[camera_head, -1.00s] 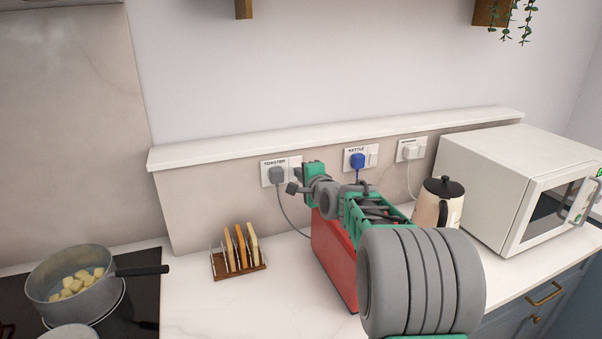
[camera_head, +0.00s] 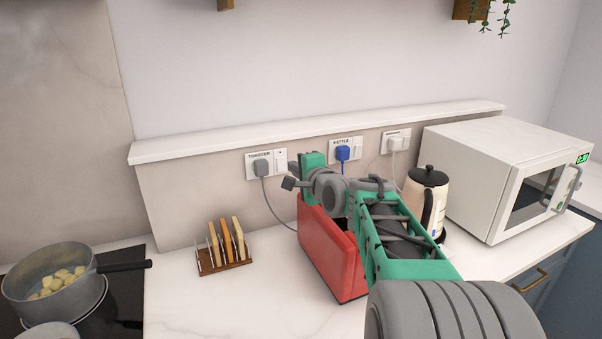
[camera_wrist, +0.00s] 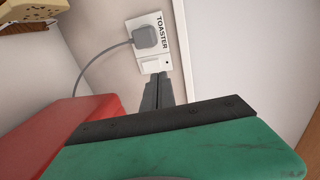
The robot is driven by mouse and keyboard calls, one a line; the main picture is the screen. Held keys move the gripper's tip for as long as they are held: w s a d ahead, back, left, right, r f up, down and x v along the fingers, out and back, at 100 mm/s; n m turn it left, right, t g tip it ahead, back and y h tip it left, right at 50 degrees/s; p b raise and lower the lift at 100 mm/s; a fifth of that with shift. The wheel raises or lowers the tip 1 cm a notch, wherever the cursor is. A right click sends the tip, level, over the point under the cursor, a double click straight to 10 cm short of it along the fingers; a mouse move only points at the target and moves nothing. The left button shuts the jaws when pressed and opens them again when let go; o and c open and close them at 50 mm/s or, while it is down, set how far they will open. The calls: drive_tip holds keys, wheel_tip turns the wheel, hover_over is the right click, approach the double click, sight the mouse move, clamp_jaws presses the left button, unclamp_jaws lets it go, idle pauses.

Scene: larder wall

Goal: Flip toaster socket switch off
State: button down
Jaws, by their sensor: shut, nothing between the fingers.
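The toaster socket (camera_head: 253,172), labelled TOASTER, is on the low wall with a grey plug (camera_head: 262,168) in its left part. Its white switch (camera_head: 281,161) is on the right part. In the wrist view the socket (camera_wrist: 134,26) is ahead, with the plug (camera_wrist: 146,36) above the switch (camera_wrist: 155,65). My gripper (camera_wrist: 157,77) is shut and empty, its tips at the lower edge of the socket plate, just below the switch. I cannot tell whether they touch. In the head view my gripper (camera_head: 293,165) is just right of the socket, its tips mostly hidden.
The red toaster (camera_head: 332,258) stands under my arm. The kettle socket (camera_head: 356,148) with a blue plug, a kettle (camera_head: 427,190) and a microwave (camera_head: 480,180) are to the right. A toast rack (camera_head: 225,265) and a pan (camera_head: 50,290) are to the left.

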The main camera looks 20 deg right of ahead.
drive_tip(key=s, duration=0.1)
drive_tip(key=s+r, duration=0.1)
drive_tip(key=s, duration=0.1)
drive_tip(key=shift+s+d+r, duration=0.25)
drive_tip(key=shift+s+r, duration=0.05)
drive_tip(key=shift+r, duration=0.05)
drive_tip(key=s+a+f+n+g, duration=0.3)
drive_tip(key=s+a+f+n, duration=0.1)
drive_tip(key=s+f+n, duration=0.1)
drive_tip(key=s+a+f+n+g, duration=0.3)
drive_tip(key=s+a+f+n, duration=0.1)
drive_tip(key=s+f, duration=0.4)
drive_tip(key=s+a+f+n+g+p, duration=0.1)
drive_tip(key=s+a+f+n+g, duration=0.3)
drive_tip(key=s+a+f+n, duration=0.1)
drive_tip(key=shift+s+a+f+n, duration=0.15)
drive_tip(key=shift+s+a+f, duration=0.2)
drive_tip(key=shift+s, duration=0.15)
drive_tip(key=shift+s+a+f+n, duration=0.15)
drive_tip(key=shift+s+a+f, duration=0.2)
drive_tip(key=shift+s, duration=0.1)
drive_tip(key=s+f+n+g, duration=0.1)
drive_tip(key=s, duration=0.1)
drive_tip(key=s+f+n, duration=0.1)
drive_tip(key=s, duration=0.2)
drive_tip(key=s+f+n+g, duration=0.1)
drive_tip(key=s, duration=0.1)
drive_tip(key=shift+s+a+f+g, duration=0.2)
drive_tip(key=shift+a+f+g, duration=0.05)
drive_tip(key=shift+g, duration=0.05)
